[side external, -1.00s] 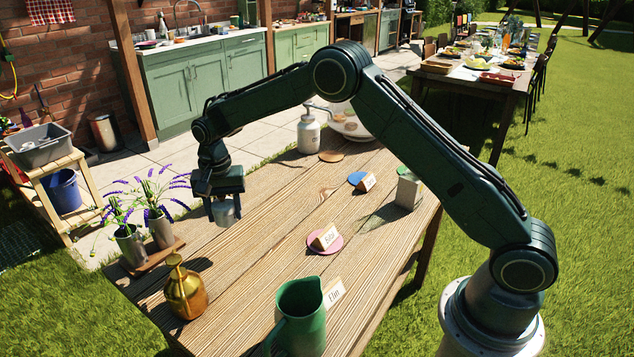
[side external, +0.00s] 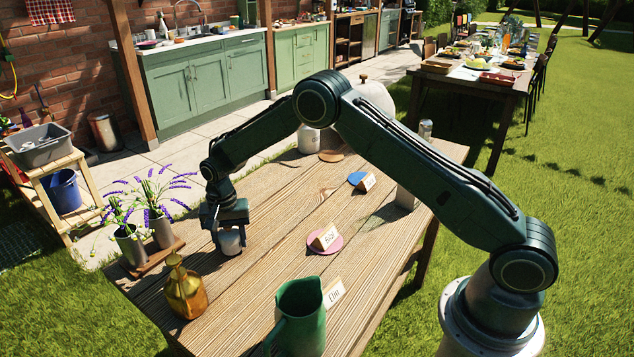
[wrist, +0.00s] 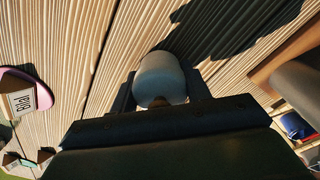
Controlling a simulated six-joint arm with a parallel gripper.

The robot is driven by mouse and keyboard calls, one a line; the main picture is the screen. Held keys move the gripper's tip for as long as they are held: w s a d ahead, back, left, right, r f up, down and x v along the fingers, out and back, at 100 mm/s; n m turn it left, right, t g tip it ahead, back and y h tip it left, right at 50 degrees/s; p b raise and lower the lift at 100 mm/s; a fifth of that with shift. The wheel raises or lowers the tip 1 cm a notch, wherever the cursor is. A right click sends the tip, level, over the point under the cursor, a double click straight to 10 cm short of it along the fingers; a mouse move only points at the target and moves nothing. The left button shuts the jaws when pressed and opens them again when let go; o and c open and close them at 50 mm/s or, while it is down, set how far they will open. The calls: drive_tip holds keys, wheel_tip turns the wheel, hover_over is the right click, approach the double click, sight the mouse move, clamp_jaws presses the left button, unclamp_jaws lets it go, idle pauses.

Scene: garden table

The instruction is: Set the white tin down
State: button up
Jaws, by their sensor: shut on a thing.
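The white tin (side external: 230,241) is between the fingers of my gripper (side external: 229,232), low at the left part of the wooden table (side external: 275,210). It looks upright, and its lower end appears at or very near the boards; I cannot tell whether it touches. In the wrist view the white tin (wrist: 160,78) sits between the two fingers of my gripper (wrist: 158,92), with the table boards behind it. My gripper is shut on it.
Lavender pots (side external: 160,228) stand on a small board left of the tin. An amber bottle (side external: 184,290) and green jug (side external: 301,315) are nearer the camera. A pink disc (side external: 318,251) with a name card lies to the right. Boards between are clear.

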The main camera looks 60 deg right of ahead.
drive_tip(key=shift+f, duration=0.25)
drive_tip(key=shift+f, duration=0.15)
drive_tip(key=o, duration=1)
wheel_tip(320, 180, up, 11)
drive_tip(key=shift+r, duration=0.7)
